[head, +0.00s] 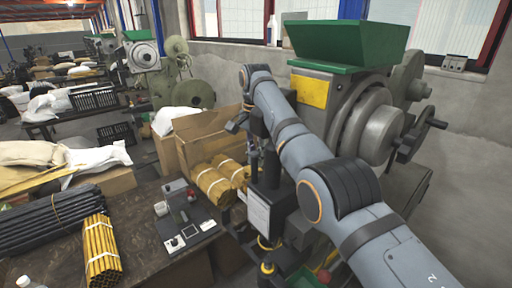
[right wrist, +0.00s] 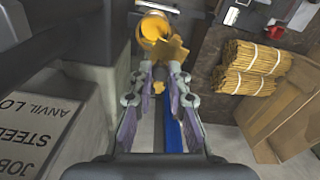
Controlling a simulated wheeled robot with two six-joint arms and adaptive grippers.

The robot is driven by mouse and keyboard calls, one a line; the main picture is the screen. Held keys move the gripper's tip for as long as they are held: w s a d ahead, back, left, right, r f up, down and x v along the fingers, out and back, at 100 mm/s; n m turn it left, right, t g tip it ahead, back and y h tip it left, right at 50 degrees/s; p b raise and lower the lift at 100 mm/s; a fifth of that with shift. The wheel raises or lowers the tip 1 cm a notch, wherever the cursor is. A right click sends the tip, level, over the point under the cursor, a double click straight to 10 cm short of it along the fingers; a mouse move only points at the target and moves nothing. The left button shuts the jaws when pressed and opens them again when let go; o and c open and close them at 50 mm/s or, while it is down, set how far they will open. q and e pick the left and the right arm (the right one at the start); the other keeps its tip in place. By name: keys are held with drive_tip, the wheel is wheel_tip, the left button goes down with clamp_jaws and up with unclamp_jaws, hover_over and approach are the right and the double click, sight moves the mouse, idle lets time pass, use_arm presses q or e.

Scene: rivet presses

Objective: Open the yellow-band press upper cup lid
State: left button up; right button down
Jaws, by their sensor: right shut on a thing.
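The yellow-band press (head: 380,120) stands at the right in the head view, with a green hopper and a yellow plate (head: 310,91). My right arm crosses in front of it and hides much of its front. In the right wrist view my right gripper (right wrist: 162,68) is at a small round cup (right wrist: 153,24) with a yellow inside. Its fingers are shut on a yellow flap, which looks like the upper cup lid (right wrist: 174,47), at the cup's near edge. How far the lid is open I cannot tell. My left gripper is not in view.
A dark workbench (head: 145,215) at the left holds bundled yellow rods (head: 101,250), dark rods (head: 45,222) and a small control box (head: 185,238). A cardboard box (head: 205,130) with yellow bundles stands beside the press. A grey lettered block (right wrist: 50,125) is at the left in the right wrist view.

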drive_tip(key=p, duration=0.1)
drive_tip(key=n+p, duration=0.2)
drive_tip(key=shift+w+a+r, duration=0.15)
drive_tip(key=shift+w+r, duration=0.1)
drive_tip(key=shift+w, duration=0.1)
drive_tip(key=shift+w+f+n+p, duration=0.1)
drive_tip(key=shift+f+n+p, duration=0.1)
drive_tip(key=shift+n+p, duration=0.55)
drive_tip(key=c, duration=1.3)
unclamp_jaws()
drive_tip(key=shift+f, duration=0.1)
